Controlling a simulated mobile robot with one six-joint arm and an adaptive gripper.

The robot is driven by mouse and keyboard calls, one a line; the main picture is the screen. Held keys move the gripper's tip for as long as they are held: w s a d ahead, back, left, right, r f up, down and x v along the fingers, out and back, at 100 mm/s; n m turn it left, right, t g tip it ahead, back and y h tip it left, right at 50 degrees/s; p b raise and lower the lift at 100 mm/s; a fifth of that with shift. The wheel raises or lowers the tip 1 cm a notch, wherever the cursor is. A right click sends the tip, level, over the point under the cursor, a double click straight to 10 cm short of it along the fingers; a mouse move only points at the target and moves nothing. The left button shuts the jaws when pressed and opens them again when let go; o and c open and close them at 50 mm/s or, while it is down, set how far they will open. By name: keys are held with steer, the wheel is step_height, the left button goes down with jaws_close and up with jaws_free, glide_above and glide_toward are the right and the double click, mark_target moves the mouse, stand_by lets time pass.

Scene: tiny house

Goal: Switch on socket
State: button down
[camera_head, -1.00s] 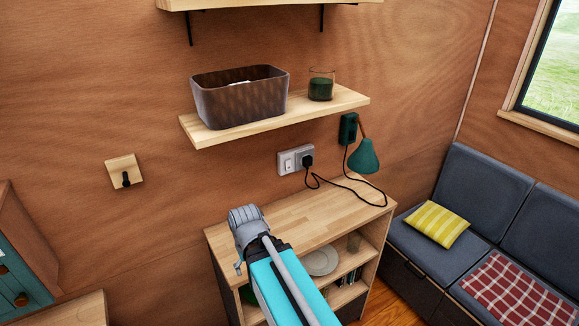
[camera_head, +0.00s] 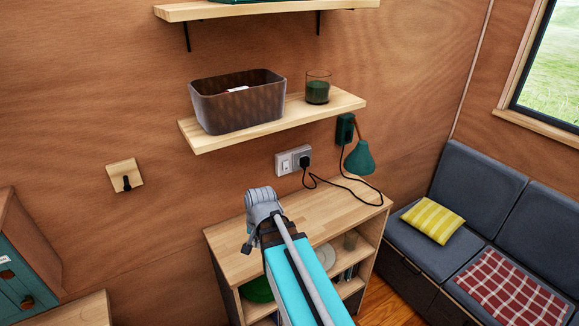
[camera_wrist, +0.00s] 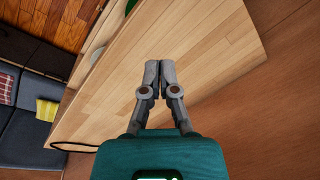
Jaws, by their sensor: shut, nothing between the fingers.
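The wall socket (camera_head: 293,160) is a light grey double plate on the wooden wall, just above the cabinet top. A black plug (camera_head: 305,161) sits in its right half, and the left half carries a small switch. My arm reaches up over the cabinet, and its grey wrist (camera_head: 262,205) is below and left of the socket. In the wrist view my gripper (camera_wrist: 160,66) has its fingers together, empty, above the wooden cabinet top (camera_wrist: 120,85). The socket is not visible in the wrist view. The fingers are hidden behind the wrist in the head view.
A green lamp (camera_head: 358,157) hangs right of the socket, its black cable (camera_head: 345,185) looping over the cabinet top. A shelf (camera_head: 340,103) with a basket (camera_head: 237,101) and glass (camera_head: 317,88) is above the socket. A grey sofa (camera_head: 470,200) stands right.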

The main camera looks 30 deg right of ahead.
mark_target(286, 166)
steer(key=w+d+r+m+t+p, duration=0.2)
steer(key=w+d+r+m+p, duration=0.1)
steer(key=d+r+m, duration=0.2)
steer(key=w+d+r+m+t+p, duration=0.2)
steer(key=w+d+r+m+p, duration=0.2)
steer(key=d+m, duration=0.6)
steer(key=w+d+r+m+t+p, duration=0.2)
steer(key=d+m, duration=0.6)
steer(key=m, duration=0.4)
step_height(286, 166, up, 4)
steer(key=shift+w+f+p, duration=0.2)
steer(key=shift+w+p, duration=0.5)
steer(key=shift+w, duration=0.55)
steer(key=shift+w+r+b+x, duration=0.35)
steer(key=shift+b+x, duration=1.05)
steer(key=shift+x, duration=0.75)
steer(key=shift+w+r+b+x, duration=0.2)
steer(key=shift+w+b+x, duration=0.2)
steer(key=shift+b+x, duration=1.4)
steer(key=shift+w+r+b+x, duration=0.35)
steer(key=shift+b+x, duration=0.65)
steer(key=shift+x, duration=1.5)
